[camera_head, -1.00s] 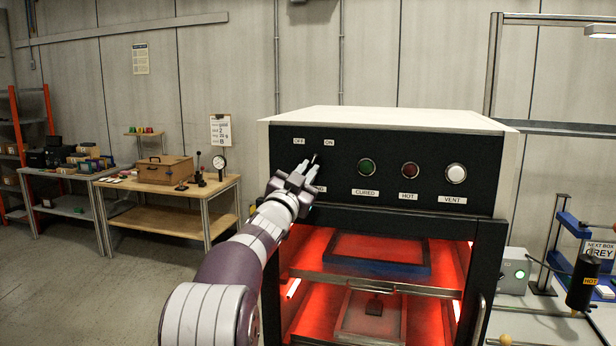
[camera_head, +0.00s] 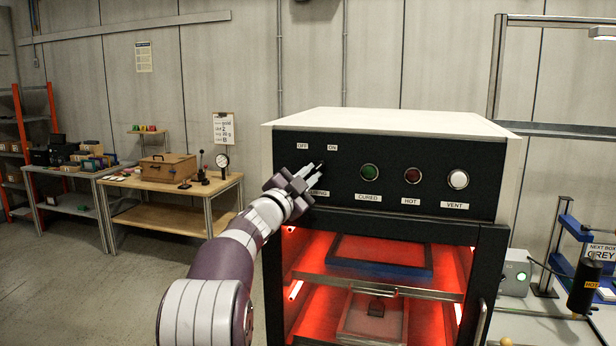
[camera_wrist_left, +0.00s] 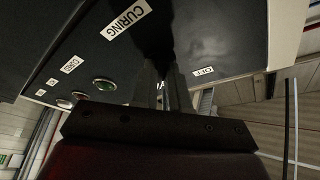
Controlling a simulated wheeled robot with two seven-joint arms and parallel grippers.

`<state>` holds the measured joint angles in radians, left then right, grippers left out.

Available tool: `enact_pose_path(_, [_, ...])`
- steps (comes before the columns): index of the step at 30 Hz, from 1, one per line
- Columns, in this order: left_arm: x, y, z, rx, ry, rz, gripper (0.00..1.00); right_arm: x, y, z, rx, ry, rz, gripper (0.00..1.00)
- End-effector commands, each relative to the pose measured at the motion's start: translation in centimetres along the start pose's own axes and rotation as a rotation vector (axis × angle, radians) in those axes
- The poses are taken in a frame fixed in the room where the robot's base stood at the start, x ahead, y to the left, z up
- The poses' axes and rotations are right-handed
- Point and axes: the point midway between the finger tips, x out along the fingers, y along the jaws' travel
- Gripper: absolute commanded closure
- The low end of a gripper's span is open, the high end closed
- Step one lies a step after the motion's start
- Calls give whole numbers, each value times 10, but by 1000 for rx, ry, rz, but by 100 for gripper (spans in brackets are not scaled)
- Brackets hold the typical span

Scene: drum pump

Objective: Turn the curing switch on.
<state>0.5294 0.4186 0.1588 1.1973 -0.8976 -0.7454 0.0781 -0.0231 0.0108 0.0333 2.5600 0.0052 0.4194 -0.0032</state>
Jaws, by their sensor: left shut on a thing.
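The curing switch (camera_head: 321,164) sits on the oven's black front panel (camera_head: 440,165), below the OFF label (camera_head: 302,146) and the ON label (camera_head: 332,147). Only a small dark tip of its lever shows; the fingers hide the rest. My left gripper (camera_head: 312,175) is shut on the lever, in front of the partly covered CURING label (camera_head: 318,193). In the left wrist view, the fingers (camera_wrist_left: 164,92) reach the dark panel between the CURING label (camera_wrist_left: 125,20) and the OFF label (camera_wrist_left: 203,71). Which way the lever leans is hard to tell. My right gripper is out of view.
Right of the switch are the green CURED lamp (camera_head: 369,172), the dark red HOT lamp (camera_head: 412,175) and the white VENT button (camera_head: 458,179). Below, the red-lit oven holds a blue-edged frame (camera_head: 375,270) on a shelf. A bench with a wooden box (camera_head: 168,168) stands at left.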

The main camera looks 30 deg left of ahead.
Motion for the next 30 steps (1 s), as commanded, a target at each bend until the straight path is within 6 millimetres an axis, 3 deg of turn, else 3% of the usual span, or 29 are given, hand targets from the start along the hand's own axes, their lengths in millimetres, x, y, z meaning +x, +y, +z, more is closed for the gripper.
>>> enact_pose_path(6, [0,-4,-6,7,11,-7,100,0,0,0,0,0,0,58])
enact_pose_path(7, [0,-4,-6,6,11,-7,83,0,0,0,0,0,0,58])
enact_pose_path(9, [0,-4,-5,5,10,-6,61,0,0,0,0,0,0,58])
enact_pose_path(20, [-5,-1,-1,2,3,-3,61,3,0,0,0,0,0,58])
enact_pose_path(23, [-19,1,1,3,2,-4,61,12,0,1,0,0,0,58])
enact_pose_path(30, [-81,2,1,5,3,-6,61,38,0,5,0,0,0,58])
